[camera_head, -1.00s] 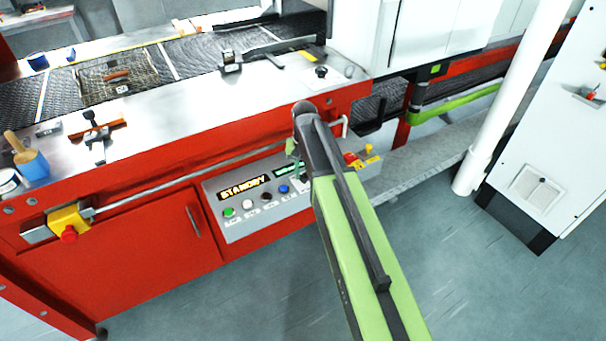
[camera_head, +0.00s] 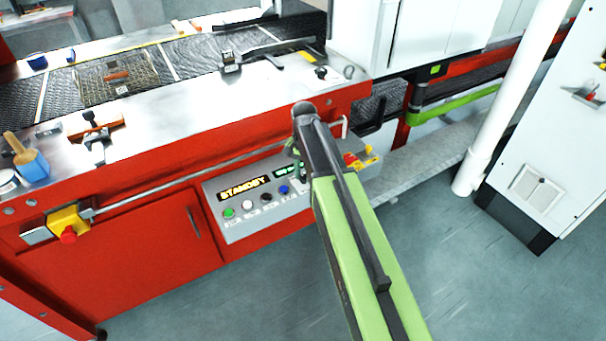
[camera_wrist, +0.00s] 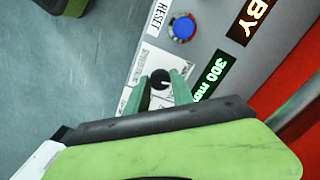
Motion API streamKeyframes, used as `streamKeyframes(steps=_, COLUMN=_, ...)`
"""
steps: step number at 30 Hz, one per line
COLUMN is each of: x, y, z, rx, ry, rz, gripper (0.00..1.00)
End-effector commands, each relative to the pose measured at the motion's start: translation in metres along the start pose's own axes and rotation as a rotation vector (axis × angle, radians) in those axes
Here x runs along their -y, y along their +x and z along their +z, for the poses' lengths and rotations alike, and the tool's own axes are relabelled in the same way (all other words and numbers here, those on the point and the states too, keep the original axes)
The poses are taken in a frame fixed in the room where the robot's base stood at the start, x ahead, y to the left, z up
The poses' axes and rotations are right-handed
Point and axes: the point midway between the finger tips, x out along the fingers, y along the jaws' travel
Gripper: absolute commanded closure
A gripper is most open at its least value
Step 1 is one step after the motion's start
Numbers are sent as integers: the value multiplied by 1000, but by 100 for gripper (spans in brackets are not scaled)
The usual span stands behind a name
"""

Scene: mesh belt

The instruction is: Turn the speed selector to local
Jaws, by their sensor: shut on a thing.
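The speed selector (camera_wrist: 160,79) is a small black knob on a white label plate, seen in the wrist view beside the green speed display (camera_wrist: 213,75). My gripper (camera_wrist: 159,86) has its two green fingers on either side of the knob, shut on it. The label text around the knob is too small to read. In the head view my gripper (camera_head: 298,165) is at the right part of the grey control panel (camera_head: 236,232), and my arm hides the knob.
The panel has a lit STANDBY display (camera_head: 243,189), a blue RESET button (camera_wrist: 184,27) and several other buttons. A red and yellow switch (camera_head: 358,160) is right of my arm. A yellow box with a red button (camera_head: 68,235) is at left. The floor in front is clear.

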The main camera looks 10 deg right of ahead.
Motion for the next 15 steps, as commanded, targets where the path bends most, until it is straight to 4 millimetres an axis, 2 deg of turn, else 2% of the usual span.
streamKeyframes(steps=15, x=0, y=0, z=0, rx=-1, ry=485, rz=3, gripper=100)
